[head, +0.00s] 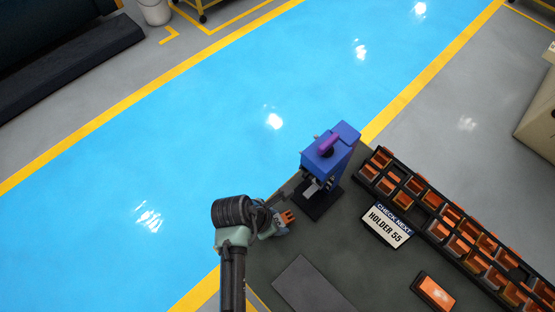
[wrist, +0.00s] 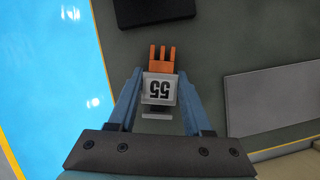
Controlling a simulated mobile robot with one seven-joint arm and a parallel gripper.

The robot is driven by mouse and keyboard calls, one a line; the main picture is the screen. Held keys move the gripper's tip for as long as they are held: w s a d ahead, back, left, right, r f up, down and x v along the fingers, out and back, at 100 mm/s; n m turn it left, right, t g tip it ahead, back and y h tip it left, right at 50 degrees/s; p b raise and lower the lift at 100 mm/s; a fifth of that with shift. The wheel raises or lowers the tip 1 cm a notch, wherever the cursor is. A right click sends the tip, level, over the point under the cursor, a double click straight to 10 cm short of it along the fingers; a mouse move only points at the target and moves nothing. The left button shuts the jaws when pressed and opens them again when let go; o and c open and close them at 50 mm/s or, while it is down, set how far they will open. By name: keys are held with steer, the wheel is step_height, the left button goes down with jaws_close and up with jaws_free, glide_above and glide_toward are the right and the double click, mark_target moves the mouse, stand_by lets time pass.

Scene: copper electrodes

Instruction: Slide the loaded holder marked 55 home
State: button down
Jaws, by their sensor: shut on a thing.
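The holder marked 55 (wrist: 158,90) is a pale grey block with a copper electrode (wrist: 162,58) whose prongs point away from my wrist. In the wrist view the number is upside down. My gripper (wrist: 160,98) is shut on the holder, one blue finger on each side. In the head view my gripper (head: 279,224) is over the left end of the dark bench, with the copper electrode (head: 288,216) showing at its tip. A blue upright device (head: 330,157) with a purple part on top and a black base (head: 318,205) stands just beyond, up and right, apart from the holder.
A sign reading HOLDER 55 (head: 386,226) stands right of the device, before a black rack (head: 432,212) of copper pieces. A dark tray (head: 419,283) holds one copper block. A flat grey plate (head: 308,287) lies near my arm; it also shows in the wrist view (wrist: 272,98).

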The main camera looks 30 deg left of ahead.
mark_target(278, 221)
steer(key=shift+w, duration=0.1)
stand_by(0.8)
step_height(278, 221, up, 10)
steer(key=shift+r, duration=0.1)
stand_by(0.4)
steer(key=c, duration=1)
jaws_free()
jaws_close()
